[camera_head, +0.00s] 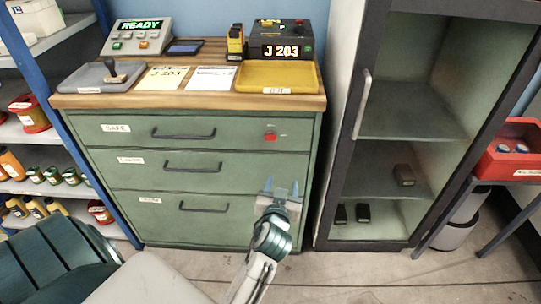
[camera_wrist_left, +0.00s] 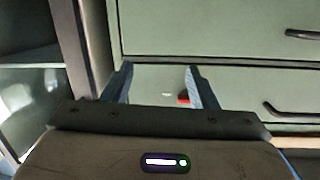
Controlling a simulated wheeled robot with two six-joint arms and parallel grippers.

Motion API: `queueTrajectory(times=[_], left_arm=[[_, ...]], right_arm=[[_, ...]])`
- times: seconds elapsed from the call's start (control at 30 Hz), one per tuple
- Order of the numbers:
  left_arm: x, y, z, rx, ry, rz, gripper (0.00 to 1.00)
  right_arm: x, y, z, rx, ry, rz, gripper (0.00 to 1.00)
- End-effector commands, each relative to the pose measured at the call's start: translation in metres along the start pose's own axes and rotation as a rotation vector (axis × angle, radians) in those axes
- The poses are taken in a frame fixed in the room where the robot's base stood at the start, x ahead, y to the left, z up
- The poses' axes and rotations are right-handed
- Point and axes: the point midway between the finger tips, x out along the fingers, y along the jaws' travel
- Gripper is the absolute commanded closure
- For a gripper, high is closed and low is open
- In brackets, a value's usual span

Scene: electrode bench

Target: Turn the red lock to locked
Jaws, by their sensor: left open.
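The red lock (camera_head: 270,136) is a small red knob on the right part of the top drawer (camera_head: 229,134) of the green cabinet, the one labelled SAFE. Its turn position is too small to read. My left gripper (camera_head: 281,186) is open and empty, in front of the lower drawers, below the lock in the head view and apart from it. My right gripper is not in view.
Drawer handles (camera_head: 183,135) stick out left of the lock. A glass-door cabinet (camera_head: 351,119) with a vertical handle stands close on the right. The wooden top (camera_head: 225,102) holds a yellow tray (camera_head: 277,75), a grey tray (camera_head: 93,86), cards and devices. Shelves with jars stand left.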

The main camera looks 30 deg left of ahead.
Motion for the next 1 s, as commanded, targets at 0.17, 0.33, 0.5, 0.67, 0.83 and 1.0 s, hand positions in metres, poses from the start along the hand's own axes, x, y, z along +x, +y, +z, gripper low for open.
queueTrajectory(times=[0.17, 0.33, 0.5, 0.67, 0.83, 1.0], left_arm=[[-0.023, -0.031, -0.055, -0.088, 0.136, -0.094, 0.47], [-0.031, -0.042, -0.075, -0.114, 0.176, -0.123, 0.47], [-0.016, -0.044, -0.079, -0.111, 0.178, -0.121, 0.47], [0.011, -0.048, -0.084, -0.109, 0.179, -0.122, 0.47], [0.043, -0.052, -0.089, -0.109, 0.178, -0.122, 0.47], [0.064, -0.054, -0.091, -0.112, 0.175, -0.122, 0.47]], right_arm=[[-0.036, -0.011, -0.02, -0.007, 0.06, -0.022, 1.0], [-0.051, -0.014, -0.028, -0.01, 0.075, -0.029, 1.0], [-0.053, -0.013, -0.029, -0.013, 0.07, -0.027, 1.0], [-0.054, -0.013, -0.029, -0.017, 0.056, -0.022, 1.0], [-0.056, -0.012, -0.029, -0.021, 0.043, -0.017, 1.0], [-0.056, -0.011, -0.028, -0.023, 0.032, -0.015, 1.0]])
